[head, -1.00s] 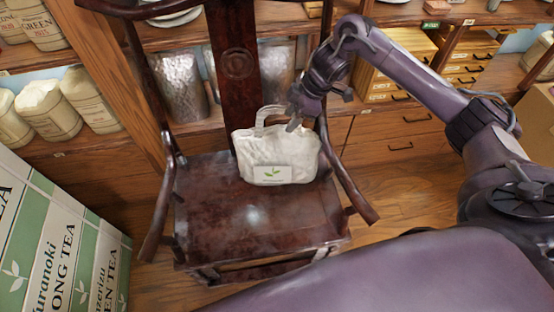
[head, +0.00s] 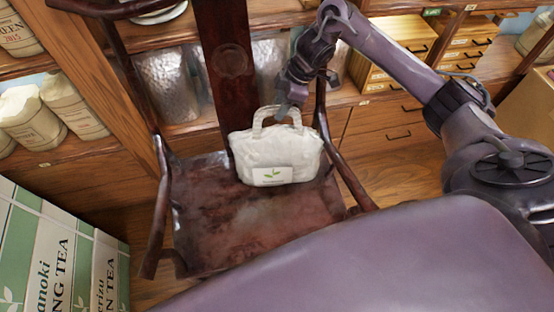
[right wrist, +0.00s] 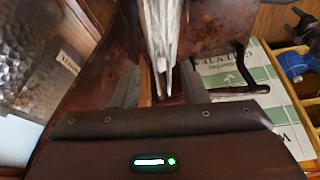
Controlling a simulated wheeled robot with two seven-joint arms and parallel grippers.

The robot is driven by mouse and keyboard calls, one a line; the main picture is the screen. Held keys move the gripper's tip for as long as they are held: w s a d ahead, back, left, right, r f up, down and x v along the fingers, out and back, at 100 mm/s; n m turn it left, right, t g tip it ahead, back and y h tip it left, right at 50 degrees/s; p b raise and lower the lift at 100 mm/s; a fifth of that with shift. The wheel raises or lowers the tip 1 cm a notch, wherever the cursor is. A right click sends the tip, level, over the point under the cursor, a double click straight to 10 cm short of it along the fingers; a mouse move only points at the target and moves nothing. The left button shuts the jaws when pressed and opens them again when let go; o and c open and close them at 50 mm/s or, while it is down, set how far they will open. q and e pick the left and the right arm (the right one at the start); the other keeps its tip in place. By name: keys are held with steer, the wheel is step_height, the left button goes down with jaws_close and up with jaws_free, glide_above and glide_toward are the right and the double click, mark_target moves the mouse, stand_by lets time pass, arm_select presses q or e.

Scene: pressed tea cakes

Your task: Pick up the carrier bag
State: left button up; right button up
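The carrier bag (head: 262,152) is white with a green-leaf label and stands upright on the dark wooden chair seat (head: 225,228), in front of the backrest. Its looped handle stands up at the top. My right gripper (head: 290,103) points down at the right part of the handle, with one fingertip overlapping it in the head view. In the right wrist view, a pale strip that looks like the bag's handle (right wrist: 160,30) hangs between two grey fingers, which stand apart. Whether they touch the handle is unclear. My left gripper is out of view.
The chair's right armrest (head: 345,165) curves close beside the bag, and the backrest (head: 230,85) rises behind. Shelves with metal tins (head: 165,85) and wooden drawers (head: 395,120) stand behind the chair. Tea boxes (head: 60,255) stand at the lower left.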

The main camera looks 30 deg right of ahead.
mark_target(275, 112)
steer(key=x, duration=0.4)
steer(key=shift+s+a+f+p, duration=0.1)
steer(key=shift+a+f+p, duration=0.05)
steer(key=shift+p, duration=0.2)
jaws_close()
stand_by(0.9)
